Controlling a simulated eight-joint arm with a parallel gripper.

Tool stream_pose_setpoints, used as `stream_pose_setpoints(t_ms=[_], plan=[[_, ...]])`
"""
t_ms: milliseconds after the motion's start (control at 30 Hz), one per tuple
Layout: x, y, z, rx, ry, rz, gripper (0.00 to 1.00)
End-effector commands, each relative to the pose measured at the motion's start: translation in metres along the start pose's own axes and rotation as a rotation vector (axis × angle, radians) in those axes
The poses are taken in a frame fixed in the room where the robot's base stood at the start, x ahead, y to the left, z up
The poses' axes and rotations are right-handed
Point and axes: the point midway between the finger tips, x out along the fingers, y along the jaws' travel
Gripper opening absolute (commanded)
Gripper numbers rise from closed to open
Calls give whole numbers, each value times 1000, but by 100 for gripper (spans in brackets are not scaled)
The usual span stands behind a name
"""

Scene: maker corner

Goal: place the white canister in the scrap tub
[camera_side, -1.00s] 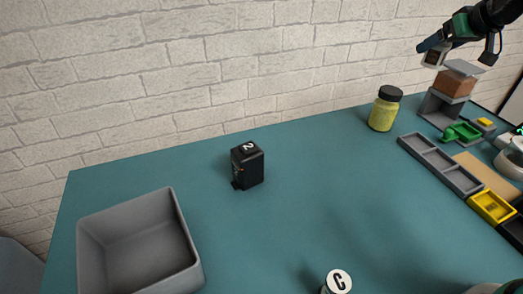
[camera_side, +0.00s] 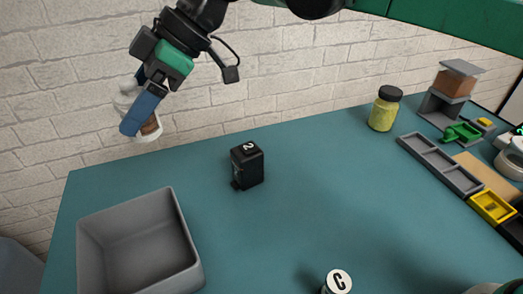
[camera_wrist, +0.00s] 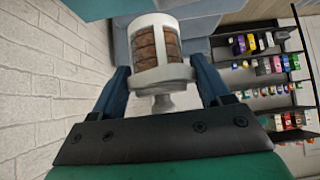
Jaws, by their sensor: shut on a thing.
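My gripper (camera_side: 146,108) is shut on the white canister (camera_side: 150,134), a white cylinder with brown showing through its side openings. In the wrist view the canister (camera_wrist: 155,45) sits between the two blue fingers. It is held high in the air near the brick wall, with nothing under it touching. The scrap tub (camera_side: 185,225) is the open grey square bin at the table's front left. It looks empty, and its front is cut off by the picture edge. My gripper is above and beyond the tub's far side.
A black box marked 2 (camera_side: 248,166) stands right of the tub. A yellow jar (camera_side: 384,109), grey trays (camera_side: 440,162) and a yellow bin (camera_side: 491,207) are at right.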

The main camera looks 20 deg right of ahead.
Motion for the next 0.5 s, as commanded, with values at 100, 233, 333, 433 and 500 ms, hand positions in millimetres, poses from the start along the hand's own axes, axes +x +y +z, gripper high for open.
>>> stream_pose_setpoints(t_ms=[100, 233, 333, 433, 500], plan=[[26, -33, -25, -97, 0, -98, 6], [40, -54, -38, -157, 0, -156, 6], [47, -61, -39, -175, 0, -175, 6], [58, -62, -30, -179, 0, -180, 6], [67, -63, -20, -178, 0, -179, 6]])
